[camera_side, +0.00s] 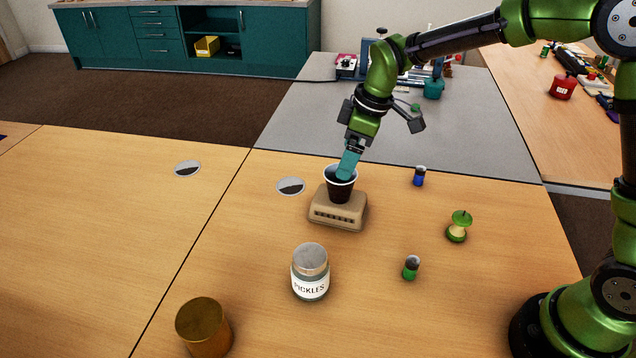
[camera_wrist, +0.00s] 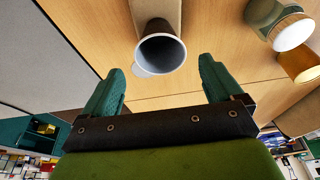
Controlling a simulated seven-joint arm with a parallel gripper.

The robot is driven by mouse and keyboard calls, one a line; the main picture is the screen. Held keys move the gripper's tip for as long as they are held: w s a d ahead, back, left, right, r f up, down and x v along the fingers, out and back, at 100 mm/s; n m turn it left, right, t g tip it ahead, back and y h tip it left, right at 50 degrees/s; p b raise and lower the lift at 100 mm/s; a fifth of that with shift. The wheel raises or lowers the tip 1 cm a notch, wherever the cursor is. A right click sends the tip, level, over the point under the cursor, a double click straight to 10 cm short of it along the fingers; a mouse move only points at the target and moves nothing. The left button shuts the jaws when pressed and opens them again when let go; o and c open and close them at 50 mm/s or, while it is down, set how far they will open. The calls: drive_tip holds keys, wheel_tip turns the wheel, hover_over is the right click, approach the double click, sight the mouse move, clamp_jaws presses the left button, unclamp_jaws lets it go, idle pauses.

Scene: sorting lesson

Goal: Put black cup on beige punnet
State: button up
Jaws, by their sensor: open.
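The black cup (camera_side: 341,188), with a pale rim and inside, stands upright on top of the beige punnet (camera_side: 337,214) in the side view. The wrist view shows the cup's open mouth (camera_wrist: 161,52) with a small part of the punnet (camera_wrist: 150,10) behind it. My gripper (camera_side: 346,170) is at the cup's rim in the side view, its teal fingers overlapping the rim there. In the wrist view my gripper (camera_wrist: 158,80) is open, with clear gaps between the cup and both fingertips. Nothing is held.
A pickles jar (camera_side: 311,274) and a brass cylinder (camera_side: 203,329) stand nearer the camera. A small blue-and-black item (camera_side: 419,177), a green-and-black one (camera_side: 411,268) and an apple core (camera_side: 458,227) are to the right. The table's left side is mostly clear.

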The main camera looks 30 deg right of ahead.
drive_tip(key=s+d+r+m+t, duration=0.1)
drive_tip(key=s+d+r+m, duration=0.15)
drive_tip(key=s+r, duration=0.25)
drive_tip(key=s+d+r+m+t, duration=0.1)
drive_tip(key=s+d+r+m, duration=0.15)
drive_tip(key=s+r, duration=0.35)
drive_tip(key=s+d+m+t, duration=0.2)
drive_tip(key=s+m, duration=0.6)
drive_tip(key=s, duration=0.3)
drive_tip(key=shift+s+d+f+t, duration=0.25)
drive_tip(key=shift+s+f+t, duration=0.1)
drive_tip(key=shift+t, duration=0.05)
